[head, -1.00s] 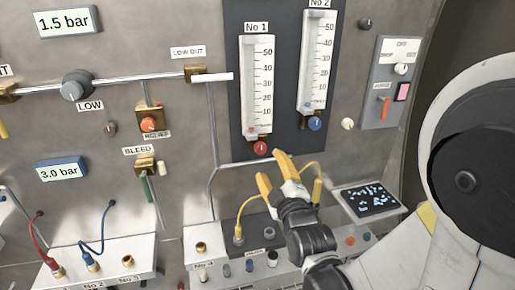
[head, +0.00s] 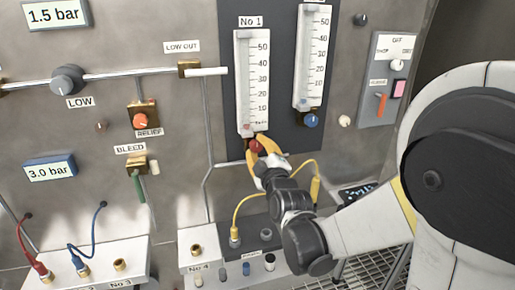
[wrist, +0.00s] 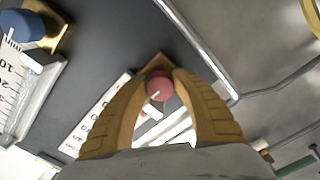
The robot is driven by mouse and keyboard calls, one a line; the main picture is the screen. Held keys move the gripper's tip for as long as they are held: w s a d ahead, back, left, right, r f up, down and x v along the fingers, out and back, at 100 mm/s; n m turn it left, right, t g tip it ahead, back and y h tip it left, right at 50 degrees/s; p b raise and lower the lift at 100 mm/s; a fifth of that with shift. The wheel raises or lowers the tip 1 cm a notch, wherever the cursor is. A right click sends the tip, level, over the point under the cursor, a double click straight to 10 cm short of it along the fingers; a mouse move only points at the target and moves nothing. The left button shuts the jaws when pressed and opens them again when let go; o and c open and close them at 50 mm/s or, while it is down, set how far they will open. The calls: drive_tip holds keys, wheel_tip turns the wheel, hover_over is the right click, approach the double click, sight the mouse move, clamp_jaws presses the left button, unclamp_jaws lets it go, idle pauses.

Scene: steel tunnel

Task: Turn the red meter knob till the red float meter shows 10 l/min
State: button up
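The red meter knob (head: 255,146) sits under the No 1 meter (head: 252,85). It also shows in the wrist view (wrist: 160,86), with a white mark on its face. My gripper (head: 259,143) has its two yellow fingers at the knob, one on each side. In the wrist view its fingertips (wrist: 162,74) converge on the knob's sides and appear to touch it. The red float (head: 247,129) looks low in the No 1 tube, below the 10 mark; its exact reading is too small to tell.
The No 2 meter (head: 313,55) with its blue knob (head: 310,121) stands close on the right. A steel pipe (head: 207,130) runs on the left. A yellow hose (head: 237,210) loops just below my gripper. A switch panel (head: 388,78) is at the right.

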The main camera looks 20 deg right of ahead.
drive_tip(key=c, duration=0.3)
drive_tip(key=shift+c, duration=0.2)
drive_tip(key=m, duration=0.4)
drive_tip(key=shift+f+m+b, duration=0.1)
drive_tip(key=shift+m+b, duration=0.2)
drive_tip(key=shift+m, duration=0.1)
drive_tip(key=m, duration=0.4)
drive_tip(key=shift+a+m, duration=0.1)
drive_tip(key=shift+m, duration=0.3)
drive_tip(key=o, duration=1.2)
